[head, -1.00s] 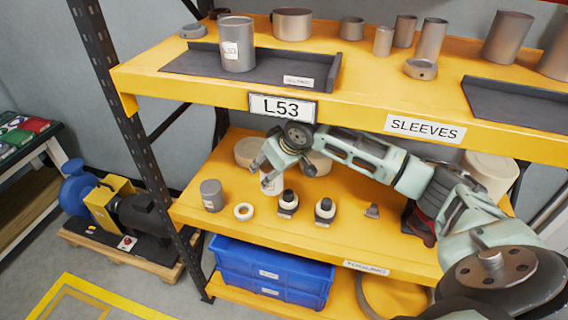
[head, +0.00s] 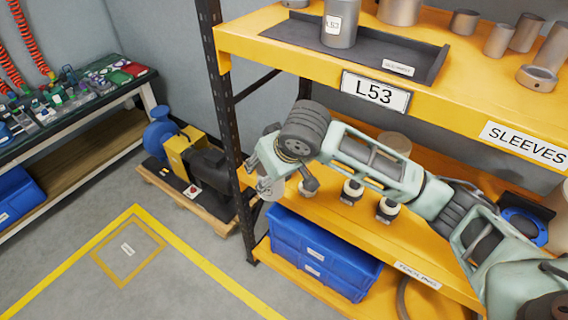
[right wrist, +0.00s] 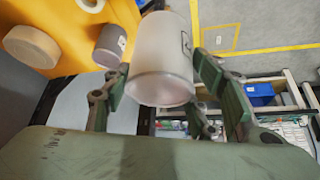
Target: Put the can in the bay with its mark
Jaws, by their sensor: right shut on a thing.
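My right gripper (head: 285,184) is shut on a pale grey can (head: 270,188), held near the left end of the middle shelf and partly hidden by the fingers. In the right wrist view the can (right wrist: 160,62) sits between the fingers (right wrist: 168,95), with part of a dark mark at its right edge, too cut off to read. A yellow square bay (head: 128,248) is painted on the floor, empty except for a small white label, too small to read. My left gripper is out of view.
Blue bins (head: 318,252) sit low. A blue and yellow pump (head: 190,155) stands on a pallet beside the rack post. A workbench is at left. The floor around the bay is clear.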

